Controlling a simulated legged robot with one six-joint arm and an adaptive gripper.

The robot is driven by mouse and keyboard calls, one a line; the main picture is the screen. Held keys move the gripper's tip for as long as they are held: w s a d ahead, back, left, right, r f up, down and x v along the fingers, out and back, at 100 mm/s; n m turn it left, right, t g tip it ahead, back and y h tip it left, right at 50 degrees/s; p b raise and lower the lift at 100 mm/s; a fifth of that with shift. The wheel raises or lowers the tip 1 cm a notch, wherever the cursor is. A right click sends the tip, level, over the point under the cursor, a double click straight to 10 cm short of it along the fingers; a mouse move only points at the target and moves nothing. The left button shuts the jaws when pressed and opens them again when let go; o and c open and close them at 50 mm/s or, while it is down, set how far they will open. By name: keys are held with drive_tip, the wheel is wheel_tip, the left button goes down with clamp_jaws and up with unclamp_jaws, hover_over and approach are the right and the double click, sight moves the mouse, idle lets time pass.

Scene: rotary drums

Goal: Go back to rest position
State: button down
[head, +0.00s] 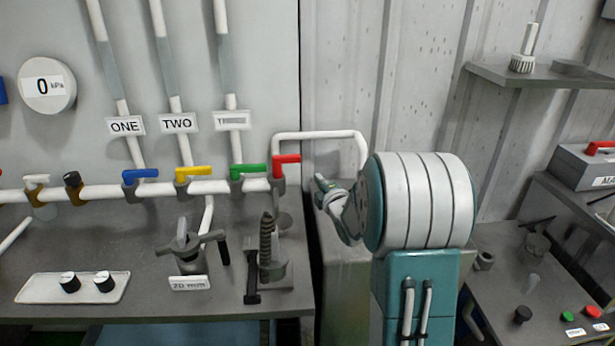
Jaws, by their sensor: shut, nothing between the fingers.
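My arm rises at the right of centre in the head view, its large white-and-teal joint nearest the camera. Beyond that joint, its small far end with my gripper (322,184) points up and left, beside the right end of the white pipe. The gripper looks shut and empty, though its fingers are small and partly unclear. It appears apart from the valves and the bench, but its exact distance from them cannot be told.
A red-handled valve (285,160) and a green-handled valve (247,170) sit left of the gripper. A vise-like screw clamp (267,250) stands on the left bench (130,305).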

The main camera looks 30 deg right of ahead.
drive_tip(key=shift+s+d, duration=0.15)
drive_tip(key=shift+s, duration=0.75)
drive_tip(key=shift+s+d, duration=0.15)
drive_tip(key=shift+s, duration=0.7)
drive_tip(key=s+a+r+m+g+h, duration=0.1)
drive_tip(key=s+a+r+m+g, duration=0.45)
drive_tip(key=s+a+m, duration=0.35)
drive_tip(key=s+a+f+m+g+y, duration=0.1)
drive_tip(key=s+a+m+g, duration=0.2)
drive_tip(key=s+a, duration=0.4)
drive_tip(key=s+a+f+m+g+y, duration=0.1)
drive_tip(key=s+a+m+g, duration=0.3)
drive_tip(key=s, duration=1)
drive_tip(key=a, duration=0.3)
drive_tip(key=shift+s+a+m+y, duration=0.2)
drive_tip(key=shift+s+m+y, duration=0.2)
